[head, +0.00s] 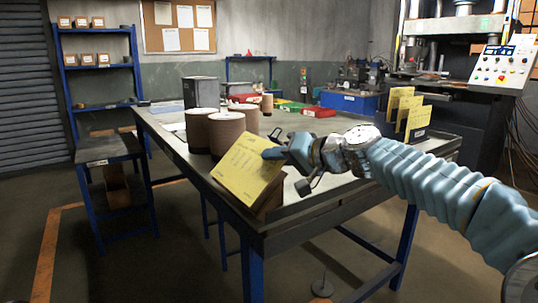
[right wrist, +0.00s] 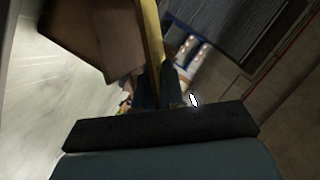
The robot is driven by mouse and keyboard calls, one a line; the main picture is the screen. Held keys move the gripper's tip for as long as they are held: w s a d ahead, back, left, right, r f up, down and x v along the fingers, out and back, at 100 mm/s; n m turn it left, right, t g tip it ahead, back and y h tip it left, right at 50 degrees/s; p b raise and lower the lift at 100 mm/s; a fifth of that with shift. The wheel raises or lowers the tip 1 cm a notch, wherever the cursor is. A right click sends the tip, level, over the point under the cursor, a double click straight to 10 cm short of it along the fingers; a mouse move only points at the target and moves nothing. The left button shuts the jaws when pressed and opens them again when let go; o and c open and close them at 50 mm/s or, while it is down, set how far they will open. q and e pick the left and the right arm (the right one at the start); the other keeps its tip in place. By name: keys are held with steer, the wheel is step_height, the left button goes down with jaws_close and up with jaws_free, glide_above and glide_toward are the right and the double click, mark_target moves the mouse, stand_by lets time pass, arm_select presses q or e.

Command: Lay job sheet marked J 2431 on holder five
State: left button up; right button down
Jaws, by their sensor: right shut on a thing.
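A yellow job sheet (head: 245,170) with printed lines leans tilted at the near left corner of the table; its number is too small to read. My right gripper (head: 272,153) is shut on the sheet's upper right edge. In the right wrist view the sheet shows edge-on as a yellow strip (right wrist: 152,35) between the fingers (right wrist: 154,88). A brown wooden block (head: 268,199) is just behind and below the sheet; it also shows in the right wrist view (right wrist: 95,35). Whether the sheet touches it I cannot tell. Several yellow sheets (head: 404,107) stand in holders at the table's right. My left gripper is not in view.
Brown cylindrical rolls (head: 226,134) stand behind the sheet, with a grey box (head: 200,93) beyond them. Red and green trays (head: 319,112) lie farther back on the table (head: 330,211). The table's middle is mostly clear. A low side table (head: 107,147) stands at the left.

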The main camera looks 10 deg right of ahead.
steer(key=shift+d+f, duration=0.25)
steer(key=shift+w+d+f+b, duration=0.2)
steer(key=shift+d+f+b, duration=0.25)
steer(key=shift+b, duration=0.2)
